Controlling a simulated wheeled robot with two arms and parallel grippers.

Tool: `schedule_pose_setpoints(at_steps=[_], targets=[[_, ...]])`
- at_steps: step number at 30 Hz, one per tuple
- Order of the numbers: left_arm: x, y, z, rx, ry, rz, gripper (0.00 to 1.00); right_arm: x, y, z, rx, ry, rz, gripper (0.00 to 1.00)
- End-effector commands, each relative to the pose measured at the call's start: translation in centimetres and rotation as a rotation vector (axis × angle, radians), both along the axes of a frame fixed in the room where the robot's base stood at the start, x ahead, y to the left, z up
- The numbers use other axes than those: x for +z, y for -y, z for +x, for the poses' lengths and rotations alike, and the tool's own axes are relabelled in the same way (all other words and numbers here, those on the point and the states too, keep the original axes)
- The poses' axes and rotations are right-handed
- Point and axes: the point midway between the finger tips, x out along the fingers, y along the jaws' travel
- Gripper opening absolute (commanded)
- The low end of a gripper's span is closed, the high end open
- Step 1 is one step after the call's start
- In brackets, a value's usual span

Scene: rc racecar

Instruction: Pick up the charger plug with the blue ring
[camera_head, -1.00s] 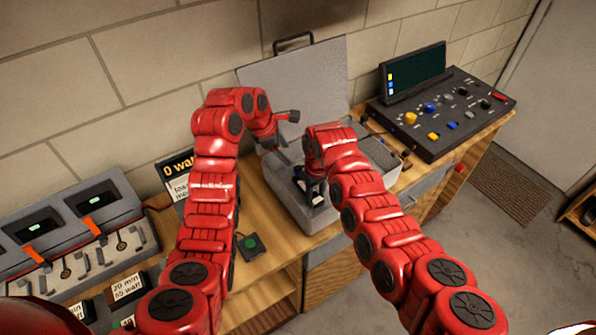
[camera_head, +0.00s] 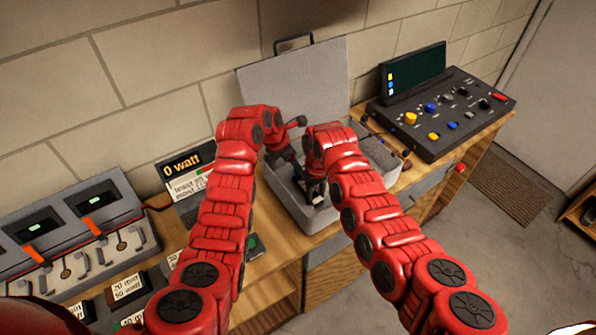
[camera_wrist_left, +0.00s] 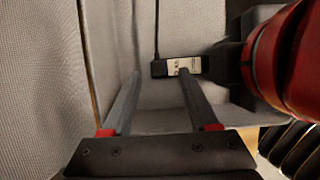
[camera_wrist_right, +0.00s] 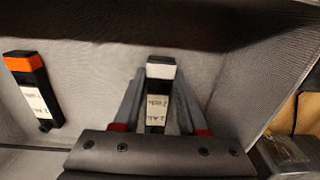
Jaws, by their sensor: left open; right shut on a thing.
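A black plug-like block (camera_wrist_left: 178,67) with a pale label and a dark cable lies in the grey open case (camera_head: 301,223). I cannot make out a blue ring on it. My left gripper (camera_wrist_left: 160,75) is open above it, one finger overlapping the block in the left wrist view. My right gripper (camera_wrist_right: 159,78) is shut on a black block with a white end (camera_wrist_right: 158,98) and a white label, inside the case. In the head view, the right gripper (camera_head: 316,190) is small, and the arms hide much of the case's inside.
A black block with an orange end (camera_wrist_right: 27,85) lies in the case. The case lid (camera_head: 295,80) stands open behind. A control panel (camera_head: 440,115) is at right, a charging station (camera_head: 75,235) at left, and a "0 watt" sign (camera_head: 185,170) near my left arm.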

Motion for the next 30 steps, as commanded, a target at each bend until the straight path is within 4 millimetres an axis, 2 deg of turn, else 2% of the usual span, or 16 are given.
schedule_pose_setpoints(at_steps=[12, 20, 23, 30], targets=[[-4.0, 1.2, 1.2, 0.0, -0.006, 0.001, 0.6, 0.0, 0.0, 0.0, 0.0, 0.0, 0.0, 0.0], [-4.3, 1.2, 1.4, 0.0, -0.001, 0.001, 0.6, 0.0, 0.0, 0.0, 0.0, 0.0, 0.0, 0.0], [-4.3, 1.2, 1.4, 0.0, -0.001, 0.001, 0.46, 0.0, 0.0, 0.0, 0.0, 0.0, 0.0, 0.0], [-4.3, 1.2, 1.3, 0.0, -0.002, 0.001, 0.02, 0.0, 0.0, 0.0, 0.0, 0.0, 0.0, 0.0]])
